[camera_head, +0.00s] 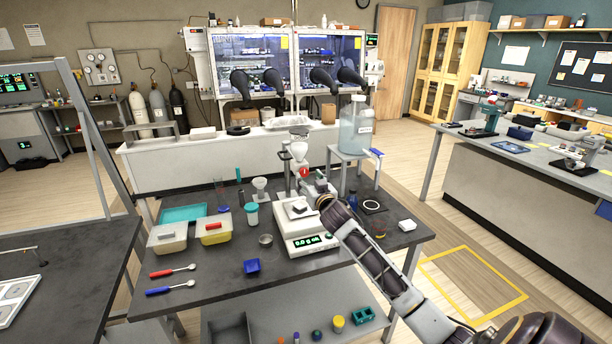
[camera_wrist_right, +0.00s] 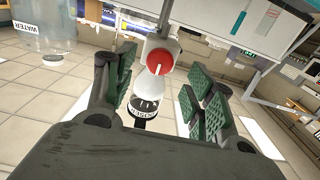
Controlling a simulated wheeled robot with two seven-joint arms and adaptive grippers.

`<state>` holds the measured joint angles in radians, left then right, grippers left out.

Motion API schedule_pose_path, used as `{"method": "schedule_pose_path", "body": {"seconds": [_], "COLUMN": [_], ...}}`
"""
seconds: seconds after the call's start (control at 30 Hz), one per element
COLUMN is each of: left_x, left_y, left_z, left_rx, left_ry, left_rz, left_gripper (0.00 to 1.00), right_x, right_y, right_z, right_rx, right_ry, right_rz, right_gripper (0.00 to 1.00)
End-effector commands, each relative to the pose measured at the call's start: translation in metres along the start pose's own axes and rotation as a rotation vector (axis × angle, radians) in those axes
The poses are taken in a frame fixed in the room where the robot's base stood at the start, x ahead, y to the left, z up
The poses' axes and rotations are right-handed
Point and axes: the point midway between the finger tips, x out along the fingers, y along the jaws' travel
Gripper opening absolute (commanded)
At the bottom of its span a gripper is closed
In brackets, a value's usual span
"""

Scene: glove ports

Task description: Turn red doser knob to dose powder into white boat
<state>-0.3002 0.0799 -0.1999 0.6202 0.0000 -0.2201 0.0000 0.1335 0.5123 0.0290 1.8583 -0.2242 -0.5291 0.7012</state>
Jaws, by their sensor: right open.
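The red doser knob (camera_head: 304,172) sits on the front of the white doser, above the balance (camera_head: 305,240). In the right wrist view the red knob (camera_wrist_right: 160,62) is a round disc with a pale slot, ahead of my fingers. My right gripper (camera_head: 316,188) is close to the knob, its fingers partly hidden by the wrist. In the wrist view my right gripper (camera_wrist_right: 162,92) is open, with green pads either side of the knob's line and apart from it. A small white dish (camera_head: 298,208), apparently the boat, is on the balance pan. My left gripper is out of view.
A blue dish (camera_head: 251,266) and red-handled (camera_head: 172,271) and blue-handled spoons (camera_head: 170,287) lie at the front left. Lidded tubs (camera_head: 167,238) stand behind them. A water bottle (camera_head: 356,128) stands on a raised stand behind right. The front middle of the table is fairly clear.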

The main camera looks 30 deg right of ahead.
Motion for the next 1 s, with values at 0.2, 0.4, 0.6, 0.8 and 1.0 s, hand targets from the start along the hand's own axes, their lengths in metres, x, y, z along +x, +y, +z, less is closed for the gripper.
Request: {"method": "schedule_pose_path", "body": {"seconds": [0.2,0.4,0.6,0.8,1.0], "left_x": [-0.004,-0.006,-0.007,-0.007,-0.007], "left_y": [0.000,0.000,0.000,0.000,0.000], "left_z": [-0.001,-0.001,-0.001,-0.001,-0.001], "left_rx": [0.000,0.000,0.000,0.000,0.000], "left_ry": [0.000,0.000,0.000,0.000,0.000], "left_rz": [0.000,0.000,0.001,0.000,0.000], "left_gripper": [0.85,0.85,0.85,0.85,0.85], "right_x": [0.018,0.031,0.037,0.038,0.038], "right_y": [0.000,0.000,0.000,0.000,0.000], "right_z": [-0.001,-0.001,0.000,0.000,0.000], "right_rx": [-0.001,0.000,-0.001,-0.001,-0.001], "right_ry": [-0.001,0.001,0.000,0.000,0.000], "right_rz": [0.001,0.000,0.000,0.000,0.000], "right_gripper": [0.54,0.54,0.54,0.54,0.45]}}
